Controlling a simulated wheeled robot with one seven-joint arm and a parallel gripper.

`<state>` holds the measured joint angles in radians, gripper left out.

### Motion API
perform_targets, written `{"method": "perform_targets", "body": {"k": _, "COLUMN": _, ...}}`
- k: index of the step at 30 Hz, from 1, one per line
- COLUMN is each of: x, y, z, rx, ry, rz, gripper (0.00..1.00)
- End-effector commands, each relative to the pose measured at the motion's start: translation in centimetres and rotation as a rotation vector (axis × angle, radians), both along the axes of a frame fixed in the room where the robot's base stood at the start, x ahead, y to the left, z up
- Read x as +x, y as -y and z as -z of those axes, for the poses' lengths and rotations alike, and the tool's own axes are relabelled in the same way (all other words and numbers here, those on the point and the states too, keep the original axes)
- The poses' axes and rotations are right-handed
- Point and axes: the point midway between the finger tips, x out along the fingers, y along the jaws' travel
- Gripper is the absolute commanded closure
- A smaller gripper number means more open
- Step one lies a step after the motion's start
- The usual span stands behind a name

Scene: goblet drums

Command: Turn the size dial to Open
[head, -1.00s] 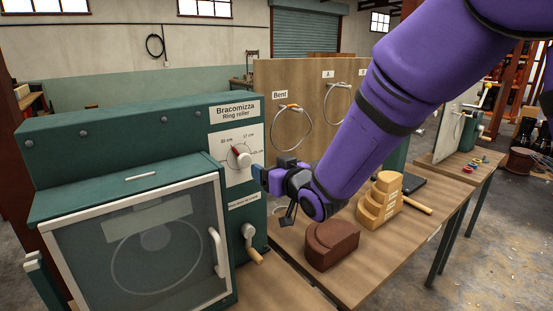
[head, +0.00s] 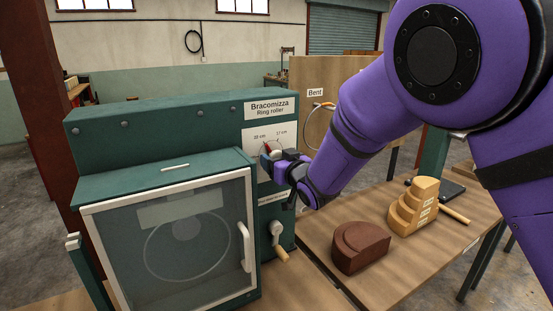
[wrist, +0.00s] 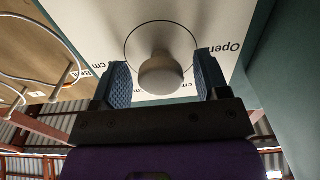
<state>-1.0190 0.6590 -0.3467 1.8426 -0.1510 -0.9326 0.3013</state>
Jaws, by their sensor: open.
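The size dial (head: 268,149) sits on a white plate on the front of the green ring roller (head: 150,135). In the head view its red pointer is at the upper left, near the "32 cm" mark, and my gripper partly covers the dial. In the wrist view the pale rounded knob (wrist: 160,74) stands between the two blue fingers of my gripper (wrist: 160,85), with a gap on each side. My gripper (head: 276,162) is open around the knob. The word "Open" (wrist: 232,58) shows on the plate at the right of the wrist view.
A crank with a wooden handle (head: 280,248) is below the dial. The glass door (head: 185,235) with a white handle is at the left. A brown block (head: 360,248) and a stepped wooden block (head: 413,208) stand on the bench.

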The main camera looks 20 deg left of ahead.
Motion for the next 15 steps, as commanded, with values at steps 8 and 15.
{"method": "perform_targets", "body": {"k": 8, "x": 0.53, "y": -0.6, "z": -0.04, "rx": 0.001, "ry": 0.001, "rz": 0.0, "gripper": 0.32}}
{"method": "perform_targets", "body": {"k": 15, "x": 0.52, "y": -0.58, "z": -0.03, "rx": 0.0, "ry": 0.0, "rz": 0.0, "gripper": 0.55}}
